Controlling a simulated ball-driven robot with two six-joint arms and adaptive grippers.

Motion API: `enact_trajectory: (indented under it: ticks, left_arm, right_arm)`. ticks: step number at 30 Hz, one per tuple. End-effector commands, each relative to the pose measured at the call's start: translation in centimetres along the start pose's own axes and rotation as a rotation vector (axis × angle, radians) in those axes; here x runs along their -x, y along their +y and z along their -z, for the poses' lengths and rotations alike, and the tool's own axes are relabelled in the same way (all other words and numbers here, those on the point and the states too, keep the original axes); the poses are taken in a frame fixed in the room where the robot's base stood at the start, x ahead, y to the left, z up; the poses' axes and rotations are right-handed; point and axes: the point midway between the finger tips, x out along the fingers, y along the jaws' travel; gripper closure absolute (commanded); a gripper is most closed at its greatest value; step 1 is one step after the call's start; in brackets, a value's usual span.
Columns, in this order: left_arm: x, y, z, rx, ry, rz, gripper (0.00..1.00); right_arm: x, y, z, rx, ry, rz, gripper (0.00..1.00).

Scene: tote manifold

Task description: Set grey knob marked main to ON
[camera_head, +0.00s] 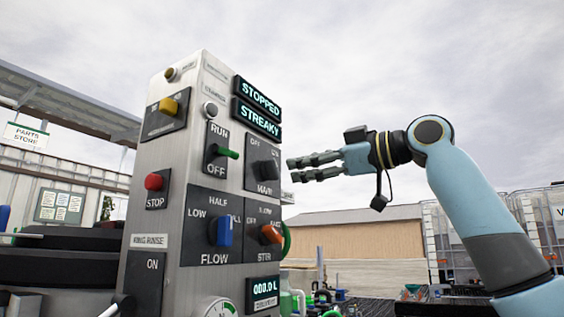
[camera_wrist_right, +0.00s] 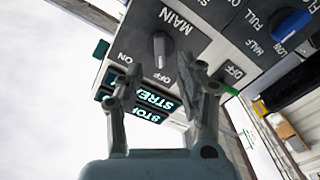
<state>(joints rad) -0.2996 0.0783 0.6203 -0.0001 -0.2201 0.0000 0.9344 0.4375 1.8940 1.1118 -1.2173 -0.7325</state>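The grey knob marked MAIN (camera_head: 266,170) is on a dark plate on the right-hand face of the control column. In the right wrist view the grey knob (camera_wrist_right: 161,46) lies just beyond the fingertips, between their lines, and its bar points toward the OFF label; ON is to the left. My right gripper (camera_head: 290,170) is open and empty, a short way right of the panel in the head view, fingers toward it. Its two spread fingers (camera_wrist_right: 165,78) show in the wrist view, apart from the knob. My left gripper is not in view.
Close to the grey knob are a green RUN/OFF lever (camera_head: 228,153), a blue FLOW knob (camera_head: 223,232) and an orange STIR knob (camera_head: 270,235). Displays reading STOPPED (camera_head: 259,96) and STREAKY (camera_head: 257,119) sit above. A red STOP button (camera_head: 154,182) is at left.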

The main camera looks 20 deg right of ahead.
Motion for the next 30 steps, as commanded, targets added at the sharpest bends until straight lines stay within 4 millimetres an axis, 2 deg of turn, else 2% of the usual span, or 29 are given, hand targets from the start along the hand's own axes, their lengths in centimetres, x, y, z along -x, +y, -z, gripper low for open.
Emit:
enact_trajectory:
  ticks: [3, 9, 20, 28, 30]
  left_arm:
    - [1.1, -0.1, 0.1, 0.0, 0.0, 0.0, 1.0]
    - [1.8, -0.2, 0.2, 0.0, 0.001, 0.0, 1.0]
    - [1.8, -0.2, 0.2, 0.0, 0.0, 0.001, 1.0]
    - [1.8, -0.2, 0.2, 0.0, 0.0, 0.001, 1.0]
    - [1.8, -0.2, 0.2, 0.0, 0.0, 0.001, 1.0]
  right_arm:
    - [-2.5, 0.1, 0.3, -0.005, 0.003, 0.002, 0.62]
    - [-5.0, 0.1, 0.1, -0.002, 0.0, 0.0, 0.62]
    - [-5.6, 0.0, -0.1, 0.0, -0.002, 0.0, 0.62]
    - [-5.6, 0.0, -0.1, 0.0, -0.002, 0.0, 0.96]
    - [-5.5, 0.0, -0.1, 0.0, -0.002, 0.0, 1.0]
